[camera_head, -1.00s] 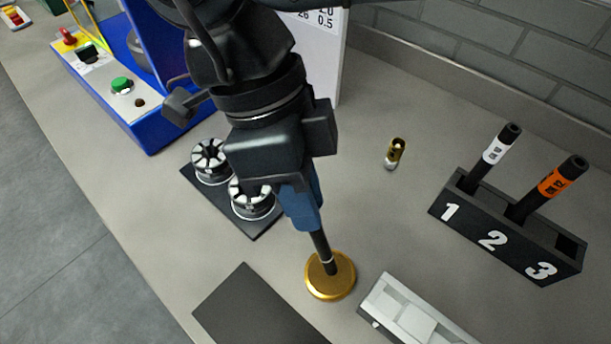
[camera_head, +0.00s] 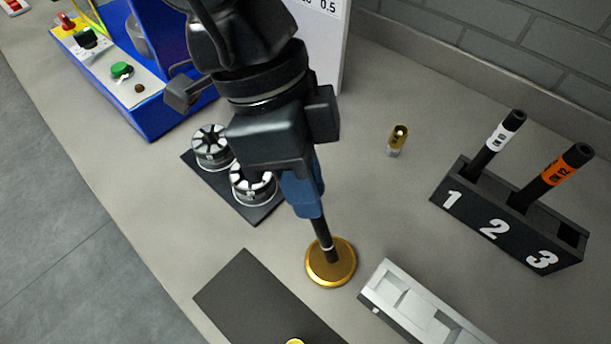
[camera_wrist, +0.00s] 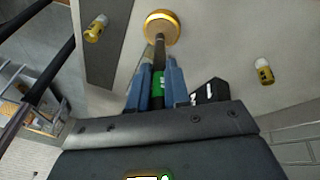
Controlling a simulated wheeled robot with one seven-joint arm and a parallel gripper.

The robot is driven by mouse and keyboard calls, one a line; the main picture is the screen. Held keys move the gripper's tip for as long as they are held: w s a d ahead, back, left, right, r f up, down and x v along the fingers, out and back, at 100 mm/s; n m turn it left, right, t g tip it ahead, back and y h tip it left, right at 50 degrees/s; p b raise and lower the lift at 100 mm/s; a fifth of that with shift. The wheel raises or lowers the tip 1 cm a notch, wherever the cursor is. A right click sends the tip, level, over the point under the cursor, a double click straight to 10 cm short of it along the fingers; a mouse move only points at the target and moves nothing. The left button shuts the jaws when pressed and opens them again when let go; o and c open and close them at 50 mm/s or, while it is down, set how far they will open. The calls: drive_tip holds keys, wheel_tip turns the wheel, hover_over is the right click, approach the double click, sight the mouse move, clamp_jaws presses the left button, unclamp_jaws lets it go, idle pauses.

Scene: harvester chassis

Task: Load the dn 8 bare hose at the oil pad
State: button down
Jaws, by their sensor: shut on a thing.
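My gripper (camera_head: 303,195) has blue fingers and points down over the bench. It is shut on a black hose (camera_head: 326,240). In the wrist view the hose shows a green band (camera_wrist: 158,84) between the fingers (camera_wrist: 159,92). The hose's lower end is at the middle of the round gold oil pad (camera_head: 346,276) and seems to touch it; a thin pale ring shows near that end. The pad also shows in the wrist view (camera_wrist: 162,14). The hose's upper part is hidden by my gripper.
Right, a numbered black rack (camera_head: 484,232) holds a white-banded hose (camera_head: 497,145) and an orange-banded hose (camera_head: 553,178); slot 3 looks empty. A brass fitting (camera_head: 397,140) stands behind.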

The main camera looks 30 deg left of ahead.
drive_tip(key=shift+f+b, duration=0.55)
drive_tip(key=shift+b, duration=0.1)
idle(2.0)
drive_tip(key=shift+r, duration=0.1)
drive_tip(key=shift+r+p, duration=1.5)
drive_tip(key=shift+r, duration=2)
drive_tip(key=shift+f, duration=0.1)
drive_tip(key=shift+f+b, duration=1.5)
drive_tip(key=shift+f, duration=1.95)
